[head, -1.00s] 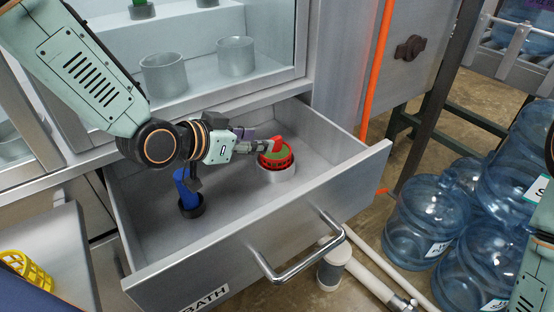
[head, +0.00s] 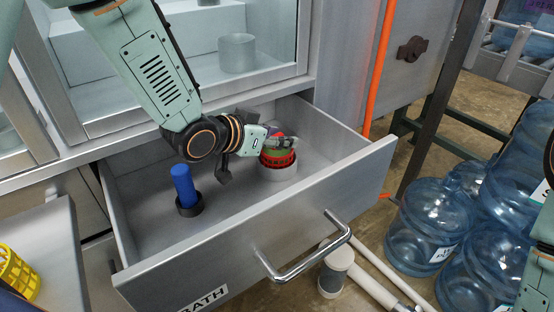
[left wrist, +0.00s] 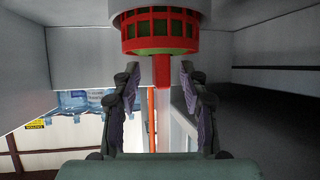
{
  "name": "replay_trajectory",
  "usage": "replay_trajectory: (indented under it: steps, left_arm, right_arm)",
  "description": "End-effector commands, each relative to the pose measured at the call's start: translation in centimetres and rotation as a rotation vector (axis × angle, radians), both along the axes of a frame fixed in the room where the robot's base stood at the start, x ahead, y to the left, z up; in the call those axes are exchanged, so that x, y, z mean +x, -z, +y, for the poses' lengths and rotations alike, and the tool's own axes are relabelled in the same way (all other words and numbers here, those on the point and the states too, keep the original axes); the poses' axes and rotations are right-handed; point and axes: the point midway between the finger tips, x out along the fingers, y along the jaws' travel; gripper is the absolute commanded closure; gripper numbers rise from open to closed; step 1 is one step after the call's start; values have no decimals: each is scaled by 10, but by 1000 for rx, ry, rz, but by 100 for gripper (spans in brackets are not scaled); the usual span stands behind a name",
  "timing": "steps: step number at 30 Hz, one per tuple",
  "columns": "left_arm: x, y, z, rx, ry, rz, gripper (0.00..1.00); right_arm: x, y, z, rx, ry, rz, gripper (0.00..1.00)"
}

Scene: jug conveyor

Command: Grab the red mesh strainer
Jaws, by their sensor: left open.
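The red mesh strainer (head: 279,160), with green showing inside it, sits in a grey ring holder (head: 281,174) in the open drawer. My left gripper (head: 287,144) is at the strainer's top and hides part of it. In the left wrist view, the strainer's slotted red rim (left wrist: 160,30) is beyond the fingertips. Its red tab-like handle (left wrist: 162,72) points into the gap between the two fingers of the left gripper (left wrist: 158,78). The fingers stand apart on both sides, open and not closed on it. My right gripper is not in view.
The grey drawer (head: 240,236) has raised walls around the strainer. A blue cylinder (head: 184,185) stands in a black ring left of it. A yellow basket (head: 18,272) is at far left. Large water jugs (head: 425,225) stand on the floor at right. An orange pipe (head: 378,70) rises behind.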

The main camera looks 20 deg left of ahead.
Motion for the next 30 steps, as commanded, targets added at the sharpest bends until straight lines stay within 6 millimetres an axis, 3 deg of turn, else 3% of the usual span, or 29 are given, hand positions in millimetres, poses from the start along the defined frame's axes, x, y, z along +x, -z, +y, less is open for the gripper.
replay_trajectory:
  steps: [4, 19, 30]
  left_arm:
    - [0, -1, 0, 0, 0, 0, 57]
    - [0, -1, 0, 1, 0, 0, 100]
    - [0, -1, 0, 1, 0, 0, 100]
  right_arm:
    - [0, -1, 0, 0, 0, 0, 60]
    - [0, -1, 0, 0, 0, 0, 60]
    - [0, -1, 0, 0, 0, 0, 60]
